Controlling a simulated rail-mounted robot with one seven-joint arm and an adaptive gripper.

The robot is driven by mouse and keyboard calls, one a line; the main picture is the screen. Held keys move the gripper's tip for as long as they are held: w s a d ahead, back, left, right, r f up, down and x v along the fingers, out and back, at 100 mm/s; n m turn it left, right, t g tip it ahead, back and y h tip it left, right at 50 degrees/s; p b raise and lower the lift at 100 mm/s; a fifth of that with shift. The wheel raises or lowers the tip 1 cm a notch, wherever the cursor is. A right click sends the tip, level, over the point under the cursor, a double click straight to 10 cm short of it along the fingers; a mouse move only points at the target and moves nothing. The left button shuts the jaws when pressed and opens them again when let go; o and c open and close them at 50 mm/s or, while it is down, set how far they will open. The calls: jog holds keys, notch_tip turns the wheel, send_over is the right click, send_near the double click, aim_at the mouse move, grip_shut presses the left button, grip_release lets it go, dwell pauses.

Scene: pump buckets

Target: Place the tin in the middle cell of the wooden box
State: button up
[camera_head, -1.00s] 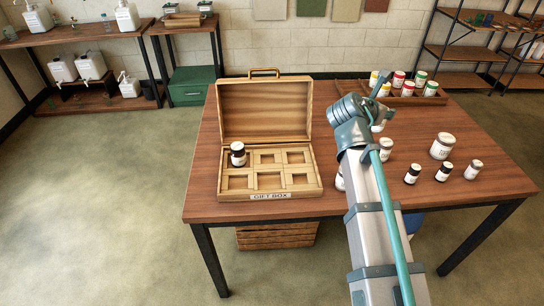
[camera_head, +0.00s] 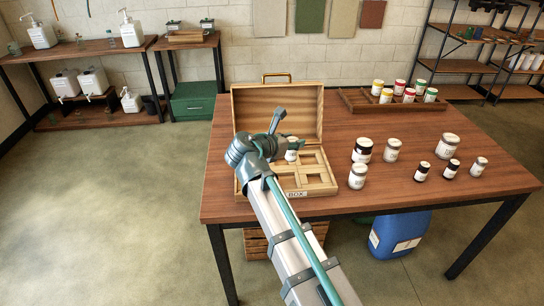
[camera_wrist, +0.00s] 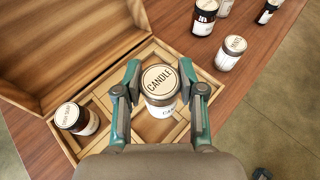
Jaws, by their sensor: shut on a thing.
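The tin (camera_wrist: 160,80), a white round container with a pale lid lettered CANDLE, is between the two fingers of my gripper (camera_wrist: 160,68), which is shut on it. The tin is upright or nearly so over the wooden box's cells; its exact height above them is unclear. In the head view the tin (camera_head: 292,154) shows just right of my wrist. The open wooden box (camera_head: 322,187) has a grid of cells, and its lid stands raised at the back. A dark jar with a white label (camera_wrist: 77,118) sits in a cell at the box's left.
A wooden rack (camera_head: 362,104) with colored-lid jars is at the back. The raised lid (camera_head: 300,108) bounds the box's rear.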

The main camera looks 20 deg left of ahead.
jog(key=shift+w+a+f+p, duration=0.15)
jog(key=shift+w+a+f, duration=1)
jog(key=shift+w+f, duration=0.7)
jog(key=shift+w+a+f+p, duration=0.15)
jog(key=shift+w+a+f, duration=1.15)
jog(key=shift+f, duration=0.9)
jog(key=shift+w+a+f+p, duration=0.15)
jog(key=shift+w+a+f, duration=0.85)
jog(key=shift+w+f, duration=0.9)
jog(key=shift+s+f, duration=0.15)
jog(key=o, duration=1.1)
jog(key=shift+s+r, duration=0.2)
jog(key=v, duration=1.1)
jog(key=shift+s+a+b, duration=0.15)
jog(key=shift+s+b, duration=0.1)
jog(key=shift+b, duration=0.1)
